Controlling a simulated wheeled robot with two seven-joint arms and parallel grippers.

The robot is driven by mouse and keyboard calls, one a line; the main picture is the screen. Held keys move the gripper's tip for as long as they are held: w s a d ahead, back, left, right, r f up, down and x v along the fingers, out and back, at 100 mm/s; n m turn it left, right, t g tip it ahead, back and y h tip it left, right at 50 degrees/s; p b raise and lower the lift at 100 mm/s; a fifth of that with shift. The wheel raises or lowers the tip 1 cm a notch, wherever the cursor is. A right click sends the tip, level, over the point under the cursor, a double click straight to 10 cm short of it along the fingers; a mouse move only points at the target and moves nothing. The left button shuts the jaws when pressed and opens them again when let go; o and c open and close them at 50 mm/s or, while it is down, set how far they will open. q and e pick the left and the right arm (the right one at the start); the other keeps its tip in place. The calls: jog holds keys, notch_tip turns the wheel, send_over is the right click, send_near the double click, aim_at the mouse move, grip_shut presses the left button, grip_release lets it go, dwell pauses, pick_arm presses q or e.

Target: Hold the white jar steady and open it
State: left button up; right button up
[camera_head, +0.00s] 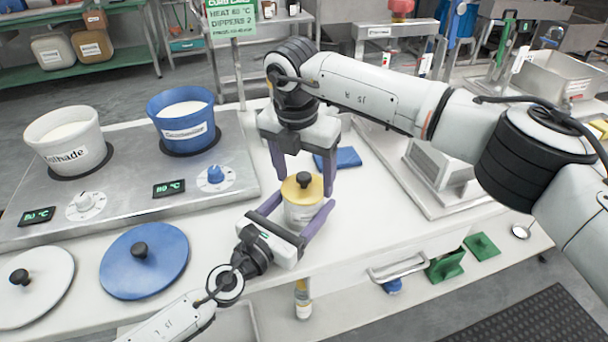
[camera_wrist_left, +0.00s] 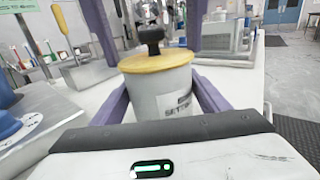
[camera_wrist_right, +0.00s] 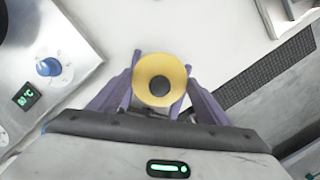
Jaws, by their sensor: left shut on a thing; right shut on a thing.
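The white jar (camera_head: 299,215) stands upright near the front edge of the worktop. It has a yellow lid (camera_head: 296,189) with a black knob (camera_head: 304,179), and the lid sits on the jar's top. My left gripper (camera_head: 306,207) comes in low from the front and is shut around the jar's body; the left wrist view shows the jar (camera_wrist_left: 165,100) between its purple fingers. My right gripper (camera_head: 305,184) reaches down from above, its fingers shut on either side of the lid. The right wrist view shows the lid (camera_wrist_right: 160,80) from above. Part of the jar's label is hidden.
A metal heating plate (camera_head: 225,140) with a white pot (camera_head: 68,140) and a blue pot (camera_head: 183,118) stands left. A blue lid (camera_head: 145,270) and a white lid (camera_head: 40,290) lie in front of it. A blue cloth (camera_head: 346,157) lies behind the jar, a metal tray (camera_head: 425,195) to the right.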

aim_at(304, 175)
jog(key=shift+r, duration=0.2)
dwell(0.5)
jog(key=shift+r, duration=0.9)
jog(key=shift+r, duration=0.1)
jog(key=shift+r, duration=1.95)
pick_arm(q)
jog(key=o, duration=1.6)
